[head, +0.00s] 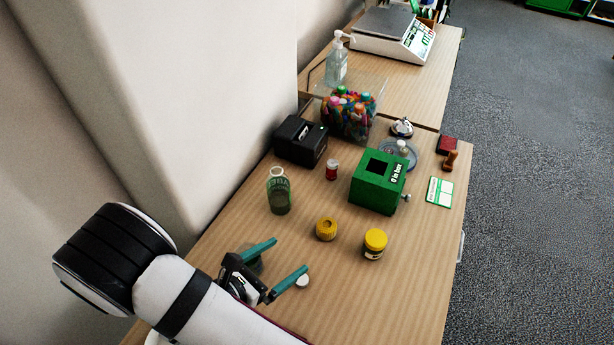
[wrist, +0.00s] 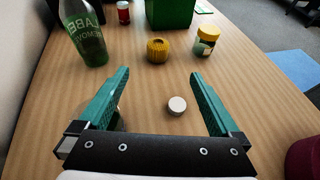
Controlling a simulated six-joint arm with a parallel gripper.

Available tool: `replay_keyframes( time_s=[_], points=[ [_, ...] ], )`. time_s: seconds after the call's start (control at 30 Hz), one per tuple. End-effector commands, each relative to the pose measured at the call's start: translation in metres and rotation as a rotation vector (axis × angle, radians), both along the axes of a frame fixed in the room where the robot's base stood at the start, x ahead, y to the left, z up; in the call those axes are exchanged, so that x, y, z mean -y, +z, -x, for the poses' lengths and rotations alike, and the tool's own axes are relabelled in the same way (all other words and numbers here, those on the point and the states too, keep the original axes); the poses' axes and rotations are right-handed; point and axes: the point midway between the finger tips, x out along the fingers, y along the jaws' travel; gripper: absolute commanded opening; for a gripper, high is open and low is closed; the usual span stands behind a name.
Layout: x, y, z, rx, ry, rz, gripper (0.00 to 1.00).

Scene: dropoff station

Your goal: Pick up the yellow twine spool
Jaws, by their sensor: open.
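The yellow twine spool (head: 326,229) stands on the wooden table, left of a yellow-lidded jar (head: 375,243) and in front of the green box. In the wrist view the spool (wrist: 158,50) is ahead of the fingers, near the middle of the gap between them. My gripper (head: 290,262) is open and empty, with teal fingers spread wide. It also shows in the wrist view (wrist: 160,82). The spool is apart from both fingertips. A small white round cap (wrist: 177,105) lies on the table between the fingers, nearer to the palm.
A green bottle (head: 279,192) stands left of the spool. A green box (head: 378,182), a small red-labelled jar (head: 332,169) and a black printer (head: 300,140) stand behind. A dark round object (head: 250,260) is partly hidden by my left finger. Table around the spool is clear.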

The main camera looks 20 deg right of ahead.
Motion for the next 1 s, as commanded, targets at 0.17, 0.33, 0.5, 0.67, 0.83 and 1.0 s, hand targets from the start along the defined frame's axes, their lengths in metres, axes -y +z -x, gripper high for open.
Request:
replay_keyframes(
  time_s=[0.17, 0.33, 0.5, 0.67, 0.83, 1.0],
  points=[
    [0.021, -0.017, -0.015, -0.021, 0.035, 0.021, 0.99],
    [0.056, -0.034, -0.034, -0.019, 0.031, 0.019, 0.99],
    [0.077, -0.044, -0.047, -0.016, 0.033, 0.017, 0.99],
    [0.093, -0.054, -0.054, -0.019, 0.032, 0.017, 0.99],
    [0.118, -0.069, -0.067, -0.016, 0.030, 0.015, 0.99],
    [0.123, -0.072, -0.071, -0.016, 0.034, 0.014, 0.99]
  ],
)
